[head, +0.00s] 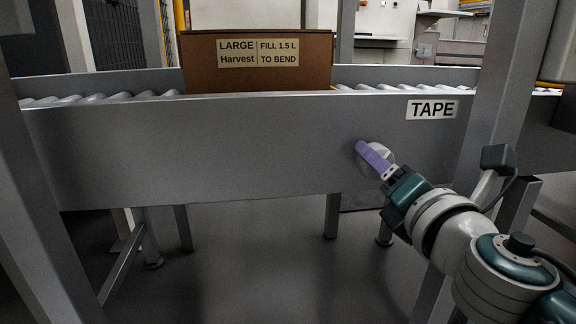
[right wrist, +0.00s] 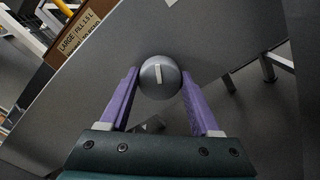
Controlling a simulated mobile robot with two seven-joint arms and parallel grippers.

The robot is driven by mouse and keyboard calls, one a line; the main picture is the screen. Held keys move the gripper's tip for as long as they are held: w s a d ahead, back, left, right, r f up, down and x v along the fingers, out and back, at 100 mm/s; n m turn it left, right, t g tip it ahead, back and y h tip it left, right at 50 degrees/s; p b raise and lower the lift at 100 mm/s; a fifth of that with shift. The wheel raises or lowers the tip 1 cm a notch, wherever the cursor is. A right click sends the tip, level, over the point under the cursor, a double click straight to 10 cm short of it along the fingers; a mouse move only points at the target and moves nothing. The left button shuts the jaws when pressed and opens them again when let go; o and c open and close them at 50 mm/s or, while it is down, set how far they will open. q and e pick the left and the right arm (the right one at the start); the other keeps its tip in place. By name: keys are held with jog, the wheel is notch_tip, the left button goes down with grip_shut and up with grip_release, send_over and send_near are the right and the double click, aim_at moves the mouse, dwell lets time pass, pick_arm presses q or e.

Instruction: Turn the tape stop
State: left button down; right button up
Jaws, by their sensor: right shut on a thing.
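The tape stop is a round grey knob (head: 384,150) on the front face of the conveyor's side panel, below and left of the TAPE label (head: 432,109). In the right wrist view the knob (right wrist: 150,88) shows a pale line mark on its face, tilted slightly from upright in that picture. My right gripper (head: 370,155) has purple fingers, one on each side of the knob, and is shut on it. In the head view the fingers hide part of the knob. My left gripper is not in view.
A brown box (head: 258,78) labelled LARGE Harvest, FILL 1.5 L TO BEND stands on the roller conveyor (head: 110,97). The grey side panel (head: 220,150) runs across in front of me. Grey posts (head: 45,200) stand at left and right. The floor below the panel is mostly clear between the legs.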

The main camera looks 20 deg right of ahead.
jog(key=m+b, duration=0.1)
jog(key=m, duration=1)
jog(key=shift+m, duration=0.3)
dwell(0.4)
jog(key=o, duration=1.4)
jog(key=shift+s, duration=0.1)
